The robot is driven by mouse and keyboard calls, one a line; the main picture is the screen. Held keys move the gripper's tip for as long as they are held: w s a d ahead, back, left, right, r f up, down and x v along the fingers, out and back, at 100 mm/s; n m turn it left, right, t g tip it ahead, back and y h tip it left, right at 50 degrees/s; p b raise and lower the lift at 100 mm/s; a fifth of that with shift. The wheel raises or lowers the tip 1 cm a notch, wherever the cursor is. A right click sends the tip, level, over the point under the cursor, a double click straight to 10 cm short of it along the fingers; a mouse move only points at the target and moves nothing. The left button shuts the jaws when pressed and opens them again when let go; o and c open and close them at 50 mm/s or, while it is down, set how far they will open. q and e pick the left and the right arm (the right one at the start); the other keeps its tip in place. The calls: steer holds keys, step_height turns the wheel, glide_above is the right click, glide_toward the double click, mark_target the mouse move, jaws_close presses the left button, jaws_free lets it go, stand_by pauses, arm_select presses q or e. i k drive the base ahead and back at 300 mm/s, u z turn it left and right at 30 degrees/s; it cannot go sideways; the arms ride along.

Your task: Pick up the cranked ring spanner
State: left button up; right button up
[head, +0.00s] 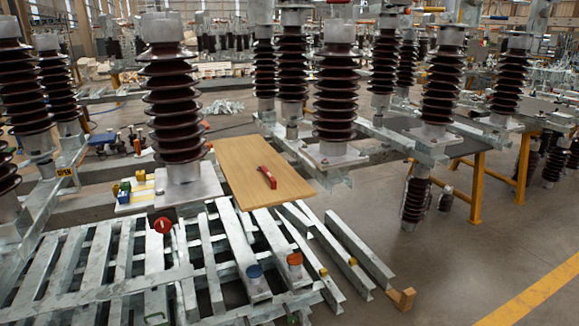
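A small, long red tool (267,177) lies on a light wooden board (244,156) in the middle of the head view. It may be the cranked ring spanner, but it is too small to make out ring ends or a crank. It lies at a slant, near the board's centre, with clear board around it. Neither of my grippers shows in the view.
Tall brown ribbed insulators (175,105) stand behind and left of the board, with more (336,95) to its right. Galvanised steel bars (240,245) lie in front. Yellow-legged stands (476,190) are at right; grey floor (480,255) is free at front right.

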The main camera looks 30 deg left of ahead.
mark_target(273, 182)
steer(key=u, duration=0.35)
steer(key=i, duration=1.1)
steer(key=u, duration=1.45)
steer(key=i, duration=0.45)
steer(key=u, duration=0.45)
